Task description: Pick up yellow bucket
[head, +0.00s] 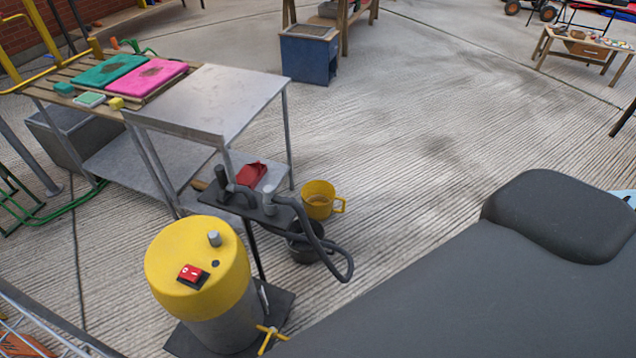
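A yellow bucket (318,202) with a side handle stands upright near the picture's middle, just right of a metal table. Its open top faces up and its handle points right. It is right above a dark pot (303,248) in the picture; I cannot tell whether it rests on it or stands behind it. A dark hose partly hides the area around them. Neither of my grippers is in the head view.
A yellow-topped grey drum (198,270) with a red switch stands in front, left of the bucket. A metal table (215,100) stands behind it. A large dark padded shape (480,290) fills the lower right. The concrete floor (400,130) beyond the bucket is clear.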

